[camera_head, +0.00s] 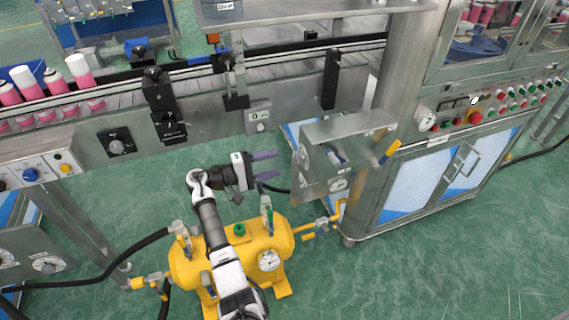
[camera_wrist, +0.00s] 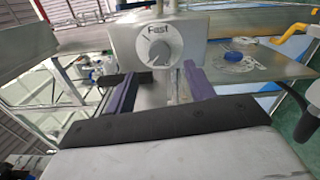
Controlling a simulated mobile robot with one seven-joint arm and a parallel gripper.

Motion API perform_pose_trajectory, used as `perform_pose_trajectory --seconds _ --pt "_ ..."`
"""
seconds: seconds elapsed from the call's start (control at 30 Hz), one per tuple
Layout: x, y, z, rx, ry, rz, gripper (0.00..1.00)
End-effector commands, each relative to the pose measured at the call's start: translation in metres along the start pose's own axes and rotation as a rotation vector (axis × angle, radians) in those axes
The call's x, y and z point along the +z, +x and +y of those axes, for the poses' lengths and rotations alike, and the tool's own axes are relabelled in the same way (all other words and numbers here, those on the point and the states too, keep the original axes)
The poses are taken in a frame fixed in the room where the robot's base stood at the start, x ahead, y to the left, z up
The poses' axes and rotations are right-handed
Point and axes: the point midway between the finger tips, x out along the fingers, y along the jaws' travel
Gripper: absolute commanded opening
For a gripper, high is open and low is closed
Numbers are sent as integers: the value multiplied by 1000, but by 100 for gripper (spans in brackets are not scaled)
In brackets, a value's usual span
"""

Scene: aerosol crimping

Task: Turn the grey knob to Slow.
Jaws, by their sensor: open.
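The grey knob (camera_wrist: 159,52) sits on a pale round dial on the side face of a steel control box. The word "Fast" is readable above it in the wrist view. No "Slow" mark is readable, and I cannot tell surely where the knob points. The knob's dial also shows, small and edge-on, in the head view (camera_head: 303,157). My gripper (camera_head: 277,164) is open and empty, pointing right toward this face, with a gap left. In the wrist view its two purple fingers (camera_wrist: 160,73) lie below the knob, one to either side.
A yellow tank (camera_head: 205,268) stands below my arm. The conveyor (camera_head: 205,128) runs behind, with another knob (camera_head: 116,146) on a black plate.

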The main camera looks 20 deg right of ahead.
Motion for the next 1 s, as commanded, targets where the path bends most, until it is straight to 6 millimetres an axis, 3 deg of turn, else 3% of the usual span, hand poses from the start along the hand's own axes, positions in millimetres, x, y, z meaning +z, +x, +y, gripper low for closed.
perform_pose_trajectory --seconds 0.2,0.4,1.0 --pt "-1 -49 -2 1 2 3 54" --pt "0 -73 -1 1 0 0 54" --pt "0 -78 0 0 1 0 54"
